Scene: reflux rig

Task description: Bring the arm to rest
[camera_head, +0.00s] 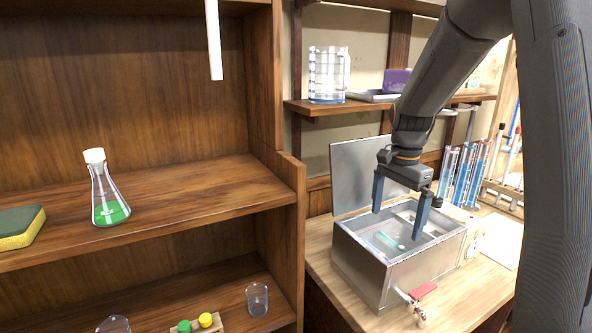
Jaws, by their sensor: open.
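My gripper (396,220) is at the right of the head view, pointing down over a metal water bath (385,278). Its two blue-grey fingers stand wide apart with nothing between them. The fingertips are at or just above the bath's open top; I cannot tell if they reach inside. A pale greenish item (388,241) lies in the bath below the fingers. The bath's lid (362,170) stands raised behind it.
Blue-filled tubes (466,177) stand right of the bath. A red-handled valve (422,290) juts out at its front. A beaker (328,75) is on the upper shelf. Left, a wooden shelf holds a flask with green liquid (108,195) and a sponge (20,228).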

